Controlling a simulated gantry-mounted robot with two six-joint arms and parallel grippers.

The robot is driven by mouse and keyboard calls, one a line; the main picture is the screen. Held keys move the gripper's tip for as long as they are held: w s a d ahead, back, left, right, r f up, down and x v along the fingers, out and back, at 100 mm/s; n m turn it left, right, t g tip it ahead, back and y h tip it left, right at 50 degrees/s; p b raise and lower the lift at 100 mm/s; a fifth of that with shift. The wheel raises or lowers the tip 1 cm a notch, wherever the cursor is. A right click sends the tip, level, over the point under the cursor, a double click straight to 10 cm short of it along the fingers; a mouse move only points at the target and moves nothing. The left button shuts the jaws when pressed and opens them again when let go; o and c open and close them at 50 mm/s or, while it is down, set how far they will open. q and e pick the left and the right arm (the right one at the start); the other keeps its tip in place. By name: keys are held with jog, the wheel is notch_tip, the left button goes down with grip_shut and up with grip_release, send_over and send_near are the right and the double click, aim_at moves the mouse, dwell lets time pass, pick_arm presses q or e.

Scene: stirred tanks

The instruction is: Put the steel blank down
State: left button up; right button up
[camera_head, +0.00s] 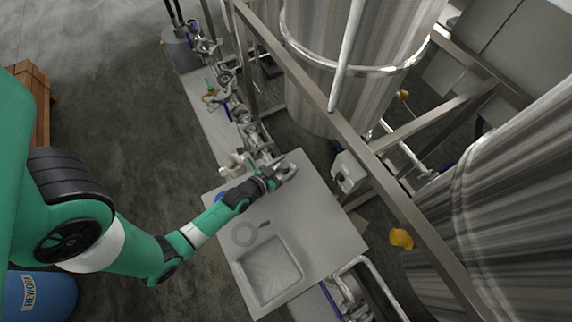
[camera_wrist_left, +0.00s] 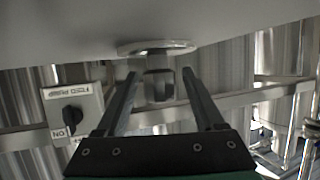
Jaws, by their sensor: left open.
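The steel blank is a flat round disc with a short stem. In the wrist view the disc (camera_wrist_left: 155,47) lies against the grey table surface, which fills the top of that picture. Its stem stands between my two fingers, with visible gaps on both sides. In the head view the blank (camera_head: 290,169) is a small pale shape at the table's far edge, partly covered by my gripper. My left gripper (camera_head: 279,176) is open around the stem; its fingers also show in the wrist view (camera_wrist_left: 158,84). My right gripper is not in view.
A white cup-like item (camera_head: 232,161) and valved piping (camera_head: 238,112) are close by. A feed pump switch box (camera_wrist_left: 72,112) and steel tanks (camera_head: 345,60) stand beyond.

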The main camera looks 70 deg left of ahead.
pick_arm(q)
jog(key=shift+r+p, duration=0.3)
jog(key=shift+r, duration=0.05)
jog(key=v, duration=1.1)
jog(key=shift+s+d+f+b, duration=0.1)
jog(key=shift+s+f+b, duration=0.05)
jog(key=shift+s+b, duration=0.15)
jog(key=shift+s+d, duration=0.1)
jog(key=shift+s, duration=0.05)
jog(key=shift+r, duration=0.25)
